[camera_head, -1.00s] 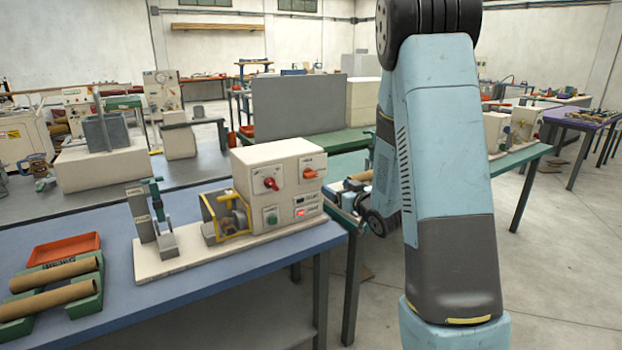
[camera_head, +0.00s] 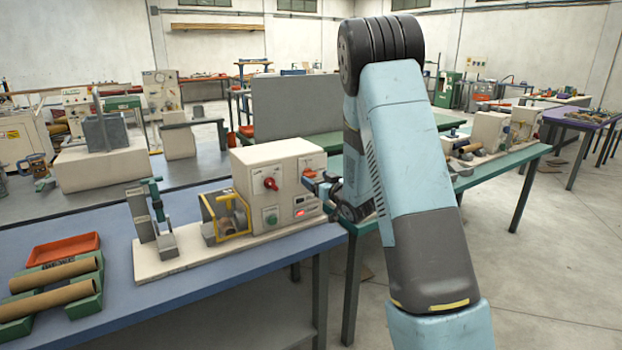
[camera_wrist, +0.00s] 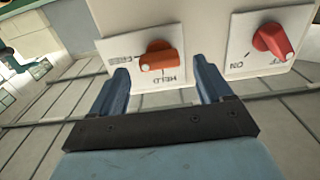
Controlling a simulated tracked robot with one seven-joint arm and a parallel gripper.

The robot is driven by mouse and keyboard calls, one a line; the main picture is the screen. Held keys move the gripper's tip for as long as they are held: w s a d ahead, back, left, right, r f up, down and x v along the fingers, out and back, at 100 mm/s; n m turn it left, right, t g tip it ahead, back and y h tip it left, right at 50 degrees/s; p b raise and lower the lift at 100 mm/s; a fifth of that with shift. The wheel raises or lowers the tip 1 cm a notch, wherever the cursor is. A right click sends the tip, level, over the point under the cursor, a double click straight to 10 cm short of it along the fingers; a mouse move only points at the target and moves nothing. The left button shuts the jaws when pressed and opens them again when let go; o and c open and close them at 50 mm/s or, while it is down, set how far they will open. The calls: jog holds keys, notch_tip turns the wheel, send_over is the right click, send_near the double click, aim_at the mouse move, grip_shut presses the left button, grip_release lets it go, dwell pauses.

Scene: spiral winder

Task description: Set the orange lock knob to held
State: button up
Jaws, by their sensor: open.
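The orange lock knob (camera_wrist: 161,60) is on a white plate on the cream control box (camera_head: 275,165). In the wrist view the knob lies roughly level, its white dot at the left end towards the FREE label; HELD is printed below it. My gripper (camera_wrist: 160,68) is open, with one finger on each side of the knob in that view. I cannot tell whether the fingertips touch the plate. In the head view my gripper (camera_head: 314,184) is at the right of the box face, and mostly hides the knob.
A red knob (camera_wrist: 272,40) with an ON label sits on the neighbouring plate, close to my right finger in the wrist view. Below are a green button (camera_head: 271,218) and a lit red display (camera_head: 300,212). A yellow-framed winder (camera_head: 226,215) stands left of the box.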

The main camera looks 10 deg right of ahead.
aim_at(310, 175)
jog(key=shift+x, duration=1.35)
